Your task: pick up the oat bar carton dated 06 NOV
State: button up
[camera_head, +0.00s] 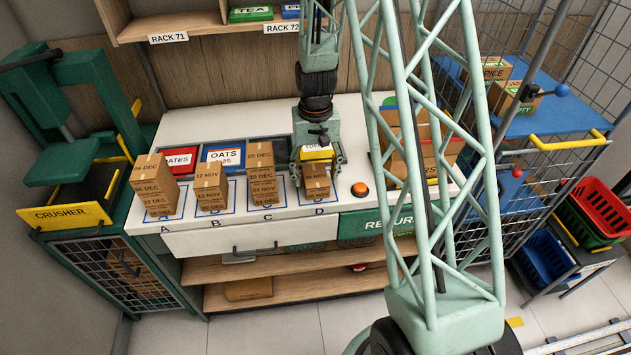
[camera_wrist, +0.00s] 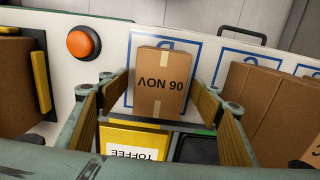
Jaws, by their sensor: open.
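The brown carton marked 06 NOV (camera_wrist: 163,92) shows in the wrist view with its print upside down. It is the top carton of the stack at spot D (camera_head: 317,187) in the head view, where its upper part is partly hidden by my gripper (camera_head: 318,170). My gripper also shows in the wrist view (camera_wrist: 165,82), open. Its two fingers reach down on either side of the 06 NOV carton, with a visible gap at least on the right. Whether the left finger touches it I cannot tell.
Carton stacks stand at A (camera_head: 155,185), B (camera_head: 211,187) and C (camera_head: 262,172); C is close beside D. A yellow toffee box (camera_wrist: 135,143) lies behind D. An orange button (camera_head: 360,189) and an open-topped returns box (camera_head: 440,155) are to the right.

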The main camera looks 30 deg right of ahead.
aim_at(315, 175)
jog(key=shift+c, duration=0.5)
jog(key=c, duration=1)
jog(key=shift+o, duration=0.2)
jog(key=shift+r, duration=0.15)
jog(key=shift+r, duration=1.65)
jog(key=s+a, duration=0.2)
jog(key=s, duration=0.5)
jog(key=s+a+r+b, duration=0.1)
jog(key=s+a, duration=0.2)
jog(key=s, duration=0.5)
jog(key=shift+a+r, duration=0.2)
jog(key=shift+a, duration=0.15)
